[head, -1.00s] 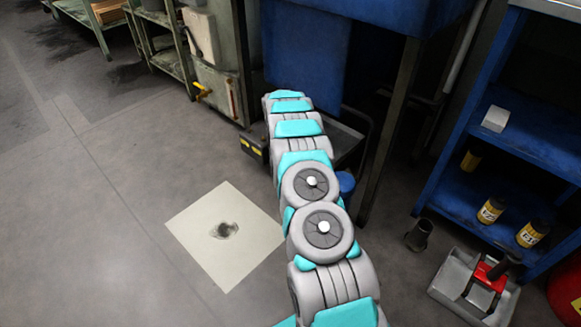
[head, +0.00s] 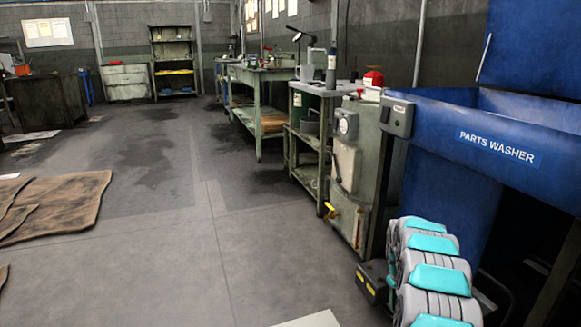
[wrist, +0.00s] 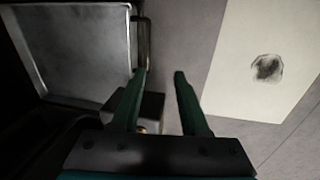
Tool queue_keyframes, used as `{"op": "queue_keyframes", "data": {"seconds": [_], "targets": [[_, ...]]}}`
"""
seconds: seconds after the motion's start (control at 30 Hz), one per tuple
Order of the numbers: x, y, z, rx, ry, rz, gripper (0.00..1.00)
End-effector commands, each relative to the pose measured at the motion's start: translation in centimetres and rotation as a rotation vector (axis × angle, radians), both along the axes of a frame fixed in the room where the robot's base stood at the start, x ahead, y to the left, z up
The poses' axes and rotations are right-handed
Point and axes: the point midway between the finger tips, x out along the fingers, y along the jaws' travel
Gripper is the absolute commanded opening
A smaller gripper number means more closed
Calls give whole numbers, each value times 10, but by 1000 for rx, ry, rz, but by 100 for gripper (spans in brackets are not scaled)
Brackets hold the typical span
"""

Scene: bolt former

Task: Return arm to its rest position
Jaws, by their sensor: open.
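My arm (head: 434,270) shows at the lower right of the head view, in front of the blue parts washer (head: 497,146). My gripper (wrist: 160,82) is in the wrist view, with its two dark green fingers apart and nothing between them. It points down over the floor. The head view does not show the gripper itself.
In the wrist view a grey metal tray (wrist: 75,45) lies left of the fingers and a pale stained sheet (wrist: 250,65) lies right. In the head view, benches (head: 262,100) line the wall and brown mats (head: 55,207) lie left. The middle floor (head: 190,250) is clear.

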Motion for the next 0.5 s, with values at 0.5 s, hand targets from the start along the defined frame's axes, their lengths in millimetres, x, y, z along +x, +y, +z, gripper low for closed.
{"op": "queue_keyframes", "data": {"seconds": [0.5], "targets": [[-95, 102, 171, 79, 32, -66, 45]]}}
